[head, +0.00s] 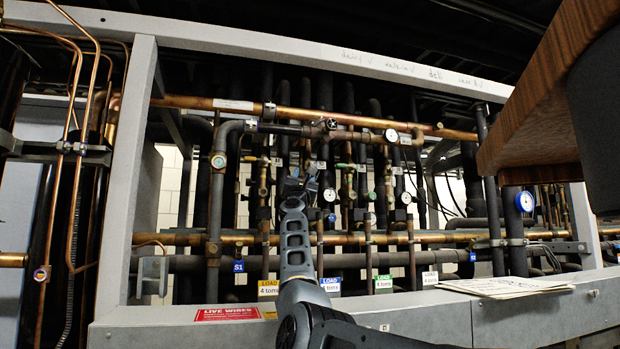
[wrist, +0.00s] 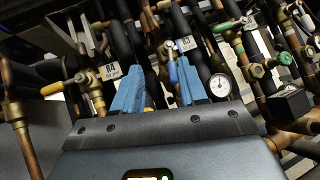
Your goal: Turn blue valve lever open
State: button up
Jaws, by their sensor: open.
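The blue valve lever (wrist: 172,71) shows in the wrist view as a small blue handle on the piping, beside a white tag. It lies between the two blue fingertips of my gripper (wrist: 160,76), nearer the right finger. The fingers are apart, and I cannot tell whether either touches the lever. In the head view my gripper (head: 301,182) reaches up into the middle of the pipe rack. The blue lever cannot be made out there, as my gripper and the pipes crowd that spot.
In the wrist view a yellow lever (wrist: 53,89) stands left, a green lever (wrist: 228,26) right, and a round gauge (wrist: 220,85) close to the right finger. Copper pipes (head: 190,239) cross the rack. A wooden panel (head: 545,95) juts in at upper right.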

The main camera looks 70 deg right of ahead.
jog(key=shift+s+a, duration=0.25)
jog(key=shift+a, duration=0.75)
jog(key=shift+s+a, duration=0.2)
jog(key=shift+a, duration=0.8)
jog(key=shift+c, duration=0.3)
